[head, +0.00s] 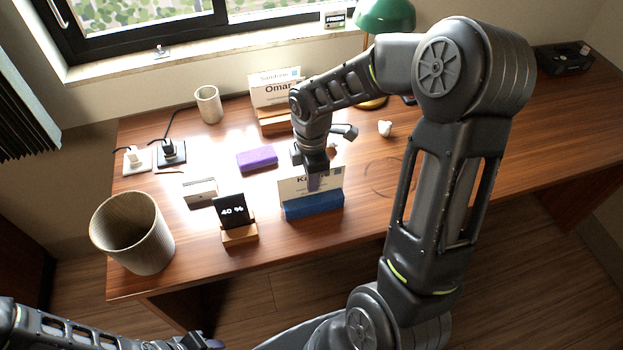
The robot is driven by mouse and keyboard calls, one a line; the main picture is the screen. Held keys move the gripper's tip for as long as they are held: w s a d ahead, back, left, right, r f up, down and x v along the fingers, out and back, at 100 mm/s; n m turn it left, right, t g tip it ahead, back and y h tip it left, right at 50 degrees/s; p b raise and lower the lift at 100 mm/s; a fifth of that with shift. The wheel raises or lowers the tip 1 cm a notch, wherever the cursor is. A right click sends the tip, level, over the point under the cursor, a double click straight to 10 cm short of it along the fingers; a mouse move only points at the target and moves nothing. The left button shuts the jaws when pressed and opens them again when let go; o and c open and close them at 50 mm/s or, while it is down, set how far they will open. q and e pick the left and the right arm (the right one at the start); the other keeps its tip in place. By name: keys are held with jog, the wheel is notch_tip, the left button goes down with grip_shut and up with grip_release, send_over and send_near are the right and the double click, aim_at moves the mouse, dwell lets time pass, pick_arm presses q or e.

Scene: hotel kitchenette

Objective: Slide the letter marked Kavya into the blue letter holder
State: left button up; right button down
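The white letter (292,190) stands upright at the blue letter holder (313,206), near the table's front edge. Its printed name begins with K; the rest is hidden by my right gripper (314,182). The letter's lower edge is hidden behind the holder's front, so I cannot tell how deep it sits. My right gripper points down over the letter's top edge, its fingers appearing closed on it. My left gripper (205,343) is at the bottom edge, partly cut off, away from the table items; its opening is unclear.
A wooden holder (275,124) with letters marked Sandrine and Omar (279,90) stands at the back. A purple block (257,159), a white card box (200,190), a 40 % display (233,211), a cup (209,104) and a bin (132,232) are left. A green lamp (387,15) stands behind my arm.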

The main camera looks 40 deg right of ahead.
jog(key=c, duration=1.6)
grip_release()
jog(key=shift+r, duration=3.95)
jog(key=shift+f, duration=0.1)
